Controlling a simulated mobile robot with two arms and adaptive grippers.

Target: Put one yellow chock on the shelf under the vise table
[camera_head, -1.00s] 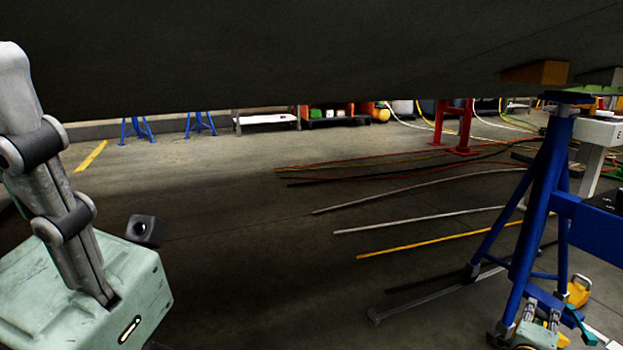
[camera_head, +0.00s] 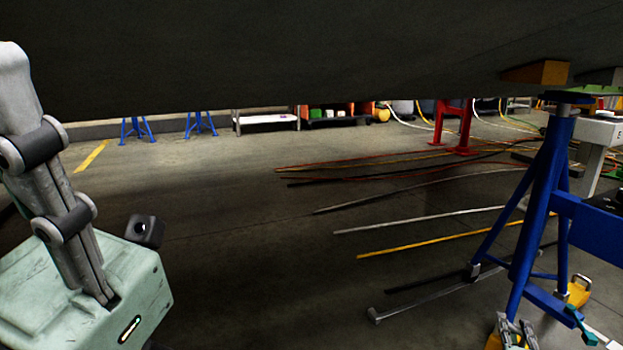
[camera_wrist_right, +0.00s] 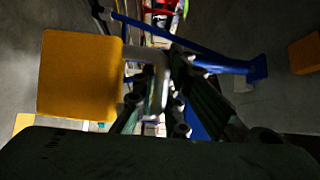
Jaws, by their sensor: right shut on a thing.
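My right gripper (camera_head: 517,338) is at the bottom right of the head view, in front of a blue stand and partly cut off by the frame edge. In the right wrist view it is shut on a yellow chock (camera_wrist_right: 80,76), which sticks out to the left with a pale grey handle-like part at the fingers. A sliver of this chock shows in the head view (camera_head: 494,339). Another yellow chock (camera_head: 579,291) is on the floor beside the stand. My left gripper is not in view. I cannot identify the vise table for certain; a far bench has a pale low shelf (camera_head: 267,119).
A large dark panel (camera_head: 300,50) hangs low across the top. A blue stand (camera_head: 541,200) is close on the right; a red stand (camera_head: 456,125) is farther back. Cables and strips (camera_head: 440,240) lie on the floor. The centre-left floor is open.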

